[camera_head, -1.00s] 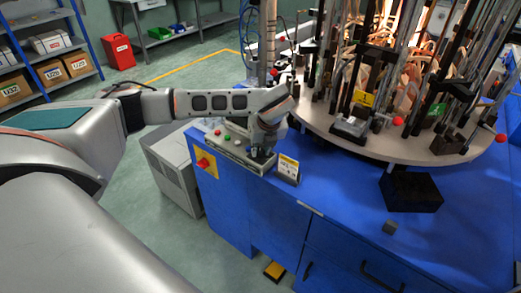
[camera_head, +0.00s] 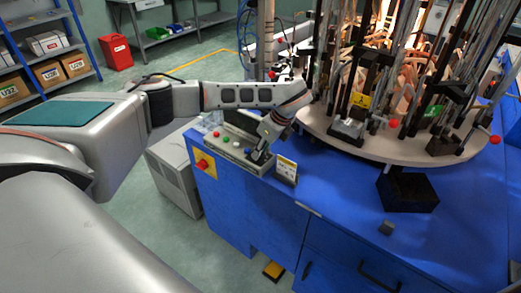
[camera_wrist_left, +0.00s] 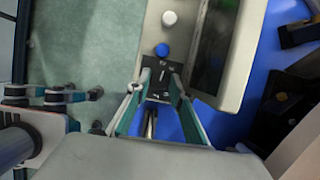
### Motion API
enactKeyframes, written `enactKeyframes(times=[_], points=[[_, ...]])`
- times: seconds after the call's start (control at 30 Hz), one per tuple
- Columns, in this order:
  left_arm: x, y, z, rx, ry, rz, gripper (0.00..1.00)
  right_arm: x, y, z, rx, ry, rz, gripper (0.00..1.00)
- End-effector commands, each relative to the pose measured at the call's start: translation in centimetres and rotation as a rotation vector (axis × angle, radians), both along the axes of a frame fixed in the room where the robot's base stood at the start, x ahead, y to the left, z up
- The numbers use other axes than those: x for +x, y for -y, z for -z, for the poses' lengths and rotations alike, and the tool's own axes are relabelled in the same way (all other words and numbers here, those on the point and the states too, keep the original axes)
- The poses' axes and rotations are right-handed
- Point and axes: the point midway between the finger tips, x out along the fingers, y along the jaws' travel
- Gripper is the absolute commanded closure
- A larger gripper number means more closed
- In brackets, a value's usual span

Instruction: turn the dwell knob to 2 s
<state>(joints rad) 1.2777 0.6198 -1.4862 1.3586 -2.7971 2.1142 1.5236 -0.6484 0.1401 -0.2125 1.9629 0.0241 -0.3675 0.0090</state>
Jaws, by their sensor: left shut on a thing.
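The beige control panel (camera_head: 228,152) sits on the left corner of the blue bench, with small coloured buttons on its top. My left gripper (camera_head: 260,157) reaches down at a tilt onto the panel's right end. In the left wrist view the gripper (camera_wrist_left: 158,88) is shut on the dark dwell knob (camera_wrist_left: 158,76), between its two fingers. A pale mark shows by the knob, but its setting cannot be read. A blue button (camera_wrist_left: 162,50) and a white button (camera_wrist_left: 169,18) lie in line beyond it. My right gripper is not in view.
A small sign (camera_head: 286,169) stands just right of the panel. A red knob on a yellow plate (camera_head: 203,163) is on the bench's left side. The round machine table (camera_head: 350,148) with rods and burners stands close on the right. A black block (camera_head: 407,192) sits in front.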

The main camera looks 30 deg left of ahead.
Motion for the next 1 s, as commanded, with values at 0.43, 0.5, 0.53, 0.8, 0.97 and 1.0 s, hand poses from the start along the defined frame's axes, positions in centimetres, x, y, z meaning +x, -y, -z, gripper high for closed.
enactKeyframes(times=[0.43, 0.5, 0.53, 0.8, 0.97, 1.0], points=[[-0.08, 0.08, 0.11, -0.001, -0.003, -0.019, 1.00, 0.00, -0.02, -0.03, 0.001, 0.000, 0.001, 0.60], [-0.08, 0.09, 0.11, -0.001, -0.003, -0.019, 1.00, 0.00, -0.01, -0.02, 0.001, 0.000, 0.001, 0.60], [-0.08, 0.09, 0.11, -0.001, -0.003, -0.019, 0.76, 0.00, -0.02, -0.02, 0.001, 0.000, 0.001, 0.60], [-0.02, 0.04, 0.06, 0.000, -0.001, -0.018, 0.72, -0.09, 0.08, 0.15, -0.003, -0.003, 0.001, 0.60], [0.02, 0.01, 0.03, 0.000, 0.000, -0.017, 0.72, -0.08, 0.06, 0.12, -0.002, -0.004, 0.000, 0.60], [0.02, 0.00, 0.02, -0.001, 0.000, -0.014, 0.72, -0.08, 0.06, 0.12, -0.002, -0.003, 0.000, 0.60]])
